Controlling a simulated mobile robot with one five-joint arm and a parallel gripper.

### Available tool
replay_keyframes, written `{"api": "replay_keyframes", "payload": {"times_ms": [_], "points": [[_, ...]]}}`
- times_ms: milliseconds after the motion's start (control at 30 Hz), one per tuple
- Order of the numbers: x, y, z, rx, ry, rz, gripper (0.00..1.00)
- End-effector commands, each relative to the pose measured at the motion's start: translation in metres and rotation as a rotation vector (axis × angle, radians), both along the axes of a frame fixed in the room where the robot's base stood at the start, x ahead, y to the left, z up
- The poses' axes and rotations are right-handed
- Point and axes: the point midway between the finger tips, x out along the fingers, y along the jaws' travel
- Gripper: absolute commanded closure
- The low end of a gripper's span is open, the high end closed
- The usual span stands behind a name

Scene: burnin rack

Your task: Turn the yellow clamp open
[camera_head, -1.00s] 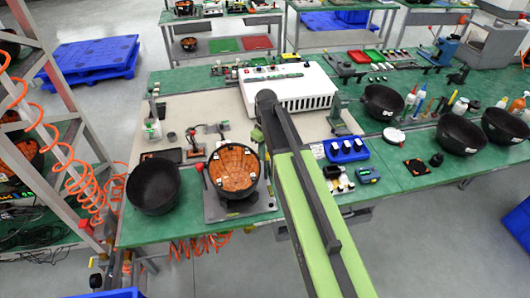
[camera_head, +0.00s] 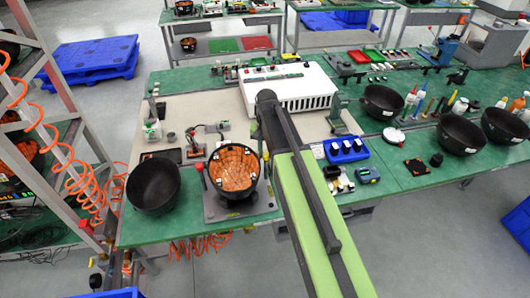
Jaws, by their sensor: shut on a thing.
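A round fixture with a black rim and orange inside (camera_head: 235,168) stands on a grey plate (camera_head: 215,211) at the front of the green bench. A red-knobbed lever (camera_head: 201,172) stands at its left. My arm reaches in from the lower right, bends over the bench and comes down beside the fixture's right edge. My gripper (camera_head: 265,160) is there, small and mostly hidden by my own arm. It is shut on the yellow clamp at that edge. The clamp itself cannot be made out, so its angle does not show.
A black bowl (camera_head: 153,186) stands close to the left of the fixture. A white box (camera_head: 300,88) is behind. Blue bins (camera_head: 346,148) and small parts lie right of my arm. A metal rack with orange coiled hoses (camera_head: 82,185) stands at the left.

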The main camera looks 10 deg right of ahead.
Motion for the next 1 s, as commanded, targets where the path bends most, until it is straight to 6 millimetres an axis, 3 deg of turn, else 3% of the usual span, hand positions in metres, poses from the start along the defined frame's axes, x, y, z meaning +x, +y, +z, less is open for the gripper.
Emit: {"api": "replay_keyframes", "payload": {"times_ms": [433, 1000], "points": [[-0.0017, 0.0, -0.0004, 0.001, 0.004, -0.267, 1.0], [-0.002, 0.0, -0.0005, 0.0, 0.005, -0.326, 1.0]]}}
